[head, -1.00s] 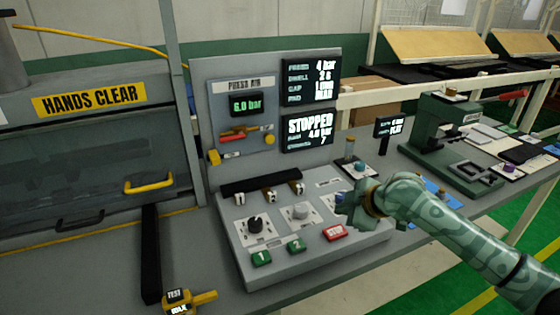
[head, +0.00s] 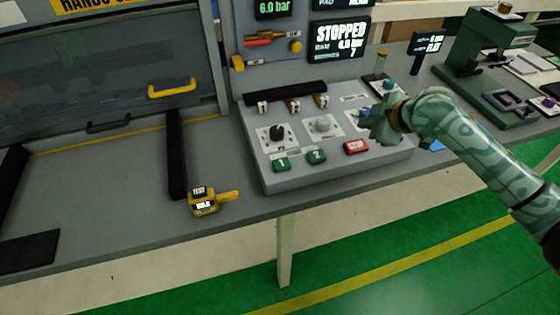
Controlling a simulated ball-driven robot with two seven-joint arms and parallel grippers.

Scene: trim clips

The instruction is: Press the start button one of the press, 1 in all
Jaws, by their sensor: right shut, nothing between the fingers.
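The green start button marked 1 (head: 282,164) sits at the front left of the sloped grey control panel (head: 300,181). A second green button marked 2 (head: 317,155) is to its right, then a red stop button (head: 356,147). The display (head: 340,37) above reads STOPPED. My right gripper (head: 374,126) is shut and empty over the right part of the panel, right of and behind the stop button, apart from button 1. Its fingertips are small and partly hard to make out. My left gripper is out of view.
Black and grey knobs (head: 323,125) stand behind the buttons. A yellow tester (head: 203,201) lies on the bench left of the panel, near a black bar (head: 176,155). A green hand press (head: 487,50) stands at the right.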

